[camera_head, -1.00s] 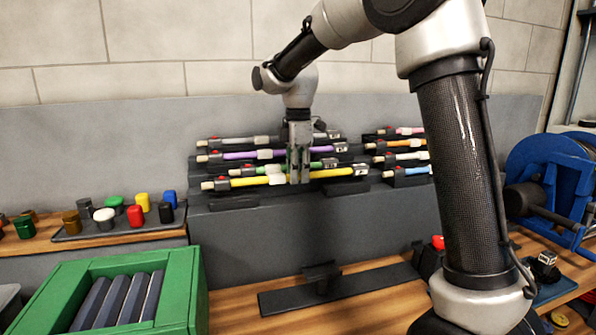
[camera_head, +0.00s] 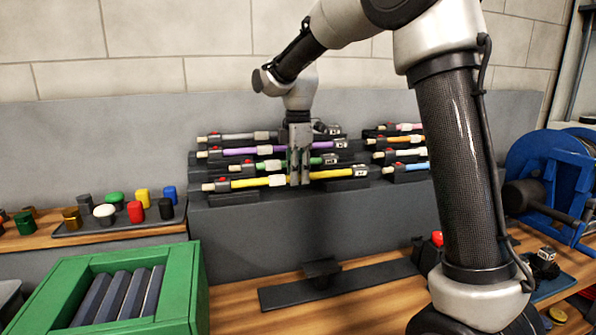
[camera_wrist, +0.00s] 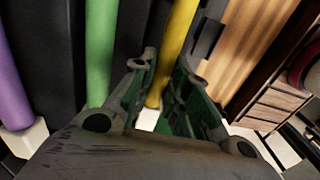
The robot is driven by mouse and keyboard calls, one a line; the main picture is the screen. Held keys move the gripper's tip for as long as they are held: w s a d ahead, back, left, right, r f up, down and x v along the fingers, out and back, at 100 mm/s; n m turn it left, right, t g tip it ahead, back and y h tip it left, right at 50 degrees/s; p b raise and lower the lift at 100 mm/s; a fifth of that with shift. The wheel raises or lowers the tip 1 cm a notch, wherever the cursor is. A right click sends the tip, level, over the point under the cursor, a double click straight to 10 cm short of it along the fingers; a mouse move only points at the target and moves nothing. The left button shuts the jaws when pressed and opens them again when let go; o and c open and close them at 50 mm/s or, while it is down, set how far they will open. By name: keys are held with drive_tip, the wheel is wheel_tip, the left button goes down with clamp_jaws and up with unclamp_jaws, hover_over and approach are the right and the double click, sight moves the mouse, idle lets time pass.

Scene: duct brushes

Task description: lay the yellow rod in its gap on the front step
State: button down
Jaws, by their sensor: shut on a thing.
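The yellow rod (camera_head: 325,175), with a pale collar, lies roughly level along the front step (camera_head: 285,212) of the dark stepped rack. My gripper (camera_head: 300,183) comes down from above and is shut on the rod just right of the collar. In the wrist view the yellow rod (camera_wrist: 178,45) runs between the fingers (camera_wrist: 160,95), with its pale collar near them. The rod's ends line up with the dark end pieces at left and right. The fingers hide part of it, and I cannot tell whether it rests fully on its supports.
The green rod (camera_head: 262,166) and purple rod (camera_head: 238,152) lie close behind on higher steps. A second group of rods (camera_head: 405,152) stands to the right. A green crate (camera_head: 195,290) is front left, a blue reel (camera_head: 545,165) far right.

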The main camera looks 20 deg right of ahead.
drive_tip(key=shift+f, duration=0.3)
drive_tip(key=c, duration=1.3)
unclamp_jaws()
drive_tip(key=shift+r, duration=0.1)
